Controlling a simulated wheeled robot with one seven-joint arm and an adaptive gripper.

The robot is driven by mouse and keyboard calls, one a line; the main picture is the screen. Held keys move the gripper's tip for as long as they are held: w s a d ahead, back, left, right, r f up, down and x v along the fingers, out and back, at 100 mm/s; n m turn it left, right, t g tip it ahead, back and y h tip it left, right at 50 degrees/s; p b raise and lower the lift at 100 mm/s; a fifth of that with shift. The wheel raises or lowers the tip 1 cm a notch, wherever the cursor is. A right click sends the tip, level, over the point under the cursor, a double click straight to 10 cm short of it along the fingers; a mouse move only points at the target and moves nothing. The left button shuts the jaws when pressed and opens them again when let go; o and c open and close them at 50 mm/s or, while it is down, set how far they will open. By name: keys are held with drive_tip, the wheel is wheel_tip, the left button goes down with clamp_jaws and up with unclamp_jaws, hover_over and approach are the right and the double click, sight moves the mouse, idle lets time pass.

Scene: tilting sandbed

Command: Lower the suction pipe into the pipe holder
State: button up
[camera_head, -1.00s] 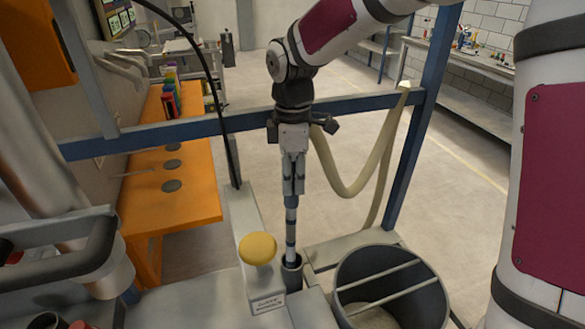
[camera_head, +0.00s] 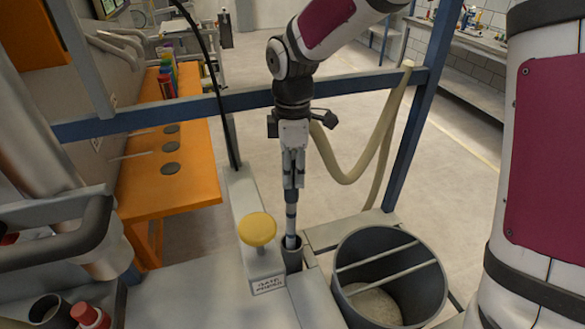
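The suction pipe (camera_head: 291,225) is a thin grey-white tube with dark bands, held nearly upright. My gripper (camera_head: 293,182) points down and is shut on its upper part. The pipe holder (camera_head: 291,256) is a short dark cylindrical cup beside the yellow knob. The pipe's lower end is at the holder's mouth and appears to be inside it; the tip is hidden by the holder's rim. A beige hose (camera_head: 350,178) hangs in a loop to the right of my gripper.
A yellow knob (camera_head: 257,229) on a labelled grey block stands just left of the holder. A large dark bucket (camera_head: 440,290) with two crossbars stands to the right. A blue frame bar (camera_head: 170,115) crosses behind my gripper. An orange bench (camera_head: 190,190) is at the left.

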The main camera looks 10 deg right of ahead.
drive_tip(key=shift+o, duration=0.8)
wheel_tip(320, 180, up, 12)
idle(0.3)
drive_tip(key=s+d+m+t, duration=0.2)
drive_tip(key=s+d+m, duration=0.4)
drive_tip(key=s+m, duration=0.2)
drive_tip(key=s+d+r+m+t+b, duration=0.1)
drive_tip(key=s+d+m+t, duration=0.2)
drive_tip(key=s+d+m, duration=0.3)
drive_tip(key=s+m, duration=0.3)
drive_tip(key=s, duration=0.3)
drive_tip(key=shift+s+r+t, duration=0.2)
drive_tip(key=shift+t, duration=0.1)
drive_tip(key=shift+d, duration=0.1)
